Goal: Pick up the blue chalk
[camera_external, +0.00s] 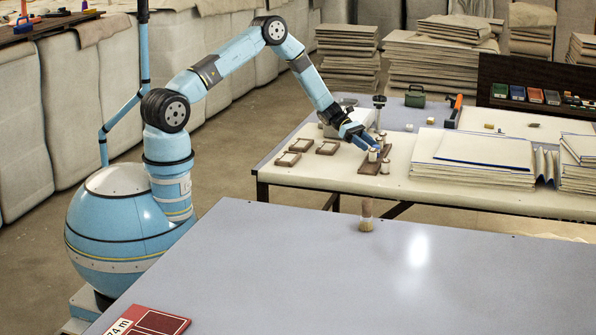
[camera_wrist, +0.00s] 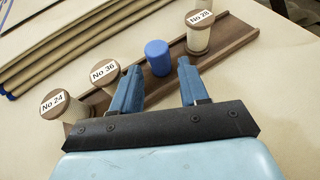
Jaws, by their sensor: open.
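The blue chalk (camera_wrist: 158,57) is a short blue cylinder standing on the wooden rack (camera_wrist: 232,36), between spools, in the wrist view. My gripper (camera_wrist: 160,72) is open, with one blue finger on each side of the chalk's position in the picture. The chalk shows just beyond the gap between the fingertips, and no contact is visible. In the external view my gripper (camera_external: 370,143) is low over the rack (camera_external: 376,168) on the cream worktable. I cannot tell the chalk from my blue fingers there.
Spools labelled No 24 (camera_wrist: 55,103), No 36 (camera_wrist: 104,72) and No 28 (camera_wrist: 199,35) stand on the rack close to my fingers. Folded cloth (camera_wrist: 75,40) lies beyond. Small wooden frames (camera_external: 327,148) lie left of the rack, and cloth stacks (camera_external: 465,172) stand right.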

